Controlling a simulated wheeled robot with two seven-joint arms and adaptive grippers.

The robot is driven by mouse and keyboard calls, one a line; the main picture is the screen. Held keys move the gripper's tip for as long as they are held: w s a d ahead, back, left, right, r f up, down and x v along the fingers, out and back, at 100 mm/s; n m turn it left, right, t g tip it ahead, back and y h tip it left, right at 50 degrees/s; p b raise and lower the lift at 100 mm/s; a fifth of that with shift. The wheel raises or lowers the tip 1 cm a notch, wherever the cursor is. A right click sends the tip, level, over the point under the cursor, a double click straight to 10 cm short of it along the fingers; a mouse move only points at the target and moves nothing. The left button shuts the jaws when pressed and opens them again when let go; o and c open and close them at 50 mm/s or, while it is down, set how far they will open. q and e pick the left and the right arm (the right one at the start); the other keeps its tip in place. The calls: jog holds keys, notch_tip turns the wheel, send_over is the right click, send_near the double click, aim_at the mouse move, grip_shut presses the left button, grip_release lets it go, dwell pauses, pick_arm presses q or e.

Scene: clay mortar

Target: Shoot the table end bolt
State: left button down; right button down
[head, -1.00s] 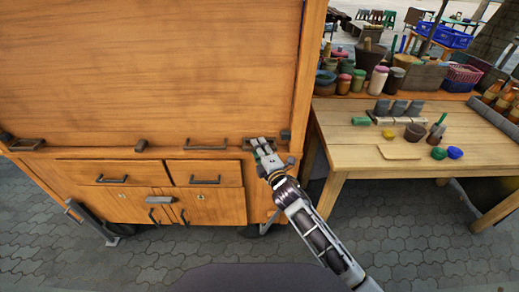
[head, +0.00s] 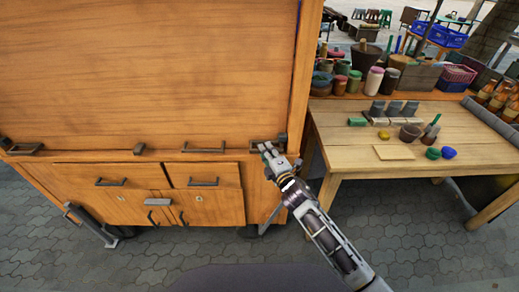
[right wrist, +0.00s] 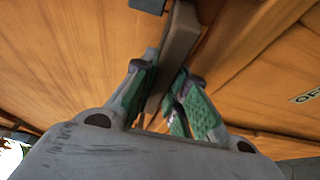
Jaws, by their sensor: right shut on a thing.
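The table end bolt (head: 257,147) is a dark fitting at the right end of the ledge under the large wooden panel. My right gripper (head: 268,150) is at it, below and left of a dark block (head: 282,142) at the cabinet corner. In the right wrist view, the green-padded fingers (right wrist: 165,95) are on both sides of a grey-brown bar (right wrist: 181,45), which I take to be the bolt's handle. The gripper is shut on it. The fingers and palm hide the bar's lower part. My left gripper is not in view.
The wooden cabinet (head: 130,75) has drawers and doors with dark handles (head: 203,182) below the ledge. A wooden worktable (head: 345,155) with jars, pots and small tools stands to the right. Paved floor (head: 400,240) lies open in front.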

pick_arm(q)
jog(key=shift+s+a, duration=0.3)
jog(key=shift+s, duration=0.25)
pick_arm(e)
jog(key=shift+d+f, duration=0.1)
jog(key=shift+d, duration=0.75)
jog(key=c, duration=1.4)
grip_release()
jog(key=shift+d, duration=0.2)
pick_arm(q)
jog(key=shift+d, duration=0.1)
pick_arm(e)
jog(key=shift+a, duration=0.1)
jog(key=shift+s, duration=0.1)
jog(key=shift+v, duration=5.9)
